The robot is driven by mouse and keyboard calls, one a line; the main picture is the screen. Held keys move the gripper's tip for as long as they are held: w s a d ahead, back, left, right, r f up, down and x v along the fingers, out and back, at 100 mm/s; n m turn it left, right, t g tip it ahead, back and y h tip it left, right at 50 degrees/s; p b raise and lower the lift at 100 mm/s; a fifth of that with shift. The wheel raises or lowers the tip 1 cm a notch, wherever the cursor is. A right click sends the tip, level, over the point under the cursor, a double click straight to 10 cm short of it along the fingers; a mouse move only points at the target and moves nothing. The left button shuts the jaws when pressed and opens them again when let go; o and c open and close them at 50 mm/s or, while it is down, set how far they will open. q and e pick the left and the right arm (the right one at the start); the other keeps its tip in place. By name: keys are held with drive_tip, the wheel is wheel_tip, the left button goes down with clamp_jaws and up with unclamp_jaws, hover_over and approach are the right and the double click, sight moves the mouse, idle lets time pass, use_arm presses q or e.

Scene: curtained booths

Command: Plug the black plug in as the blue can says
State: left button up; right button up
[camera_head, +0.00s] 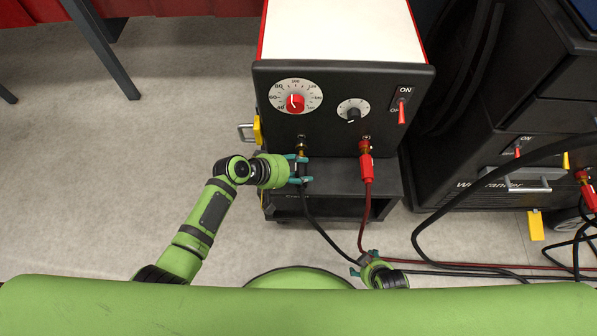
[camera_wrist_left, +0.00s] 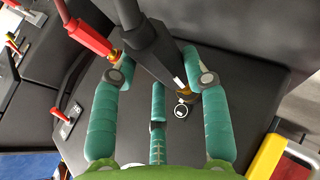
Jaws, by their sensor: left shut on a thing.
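The black plug (camera_head: 302,170) hangs on a black cable below the left socket (camera_head: 301,140) of the welding machine (camera_head: 335,120). My left gripper (camera_head: 299,170) is shut on it. In the left wrist view the plug (camera_wrist_left: 152,48) lies between the teal fingers (camera_wrist_left: 160,105), its end close to a brass fitting (camera_wrist_left: 178,98) on the dark panel. I cannot tell how far it is in. My right gripper (camera_head: 364,262) is low down by the cables, its fingers apart. No blue can is in view.
A red plug (camera_head: 366,165) sits at the right socket with its red cable hanging down. A red dial (camera_head: 295,103), a black dial (camera_head: 353,113) and an ON switch (camera_head: 402,108) are above. A second dark machine (camera_head: 500,170) stands right.

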use_arm(q)
drive_tip(key=shift+w+b, duration=0.45)
drive_tip(key=shift+w, duration=0.55)
drive_tip(key=o, duration=1.5)
drive_tip(key=shift+c, duration=0.2)
drive_tip(key=v, duration=1.2)
